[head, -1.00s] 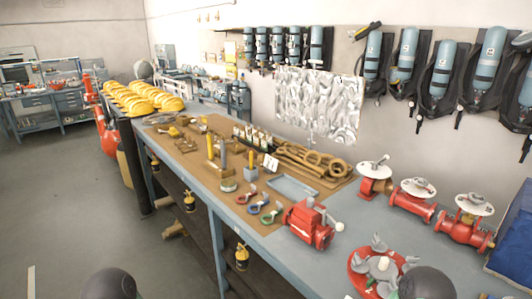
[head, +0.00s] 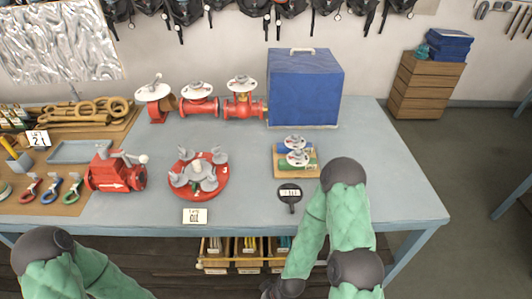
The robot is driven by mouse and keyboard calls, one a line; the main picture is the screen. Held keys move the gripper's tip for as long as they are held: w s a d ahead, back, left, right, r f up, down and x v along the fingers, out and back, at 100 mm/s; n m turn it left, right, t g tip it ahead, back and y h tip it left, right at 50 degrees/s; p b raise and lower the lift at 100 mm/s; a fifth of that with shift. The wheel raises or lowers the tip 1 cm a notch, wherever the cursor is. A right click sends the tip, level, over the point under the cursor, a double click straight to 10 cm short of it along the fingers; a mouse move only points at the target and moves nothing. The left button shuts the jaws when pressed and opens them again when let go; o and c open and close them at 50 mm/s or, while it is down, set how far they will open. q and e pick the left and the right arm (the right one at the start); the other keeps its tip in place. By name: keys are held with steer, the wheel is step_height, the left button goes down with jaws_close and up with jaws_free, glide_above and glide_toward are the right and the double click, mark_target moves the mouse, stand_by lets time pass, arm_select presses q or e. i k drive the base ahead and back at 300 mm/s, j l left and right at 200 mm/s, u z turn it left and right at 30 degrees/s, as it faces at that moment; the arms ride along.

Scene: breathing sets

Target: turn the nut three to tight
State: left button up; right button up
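A round red flange (head: 208,194) lies flat on the bench near its front edge. Several grey winged nuts (head: 219,155) stand around a pale centre piece on it. Small white marks show on the red rim, too small to read surely, so I cannot tell which nut is number three. My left arm shows only as a dark joint and green link at the lower left. My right arm stands in front of the bench, right of the flange, and bends down to the bottom edge. Neither gripper's fingers show, and neither arm touches the flange.
A white card (head: 195,216) stands before the flange. Red valves (head: 199,107) and a blue box (head: 304,88) stand behind. A wooden board with small valves (head: 282,168) and a black round tool (head: 290,193) are right. The bench's right end is clear.

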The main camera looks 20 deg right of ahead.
mark_target(218, 158)
steer(key=z, duration=0.2)
steer(key=l+u, duration=0.25)
steer(key=u, duration=0.2)
steer(key=l+u, duration=0.4)
steer(key=k+l+u, duration=0.1)
steer(key=u, duration=0.35)
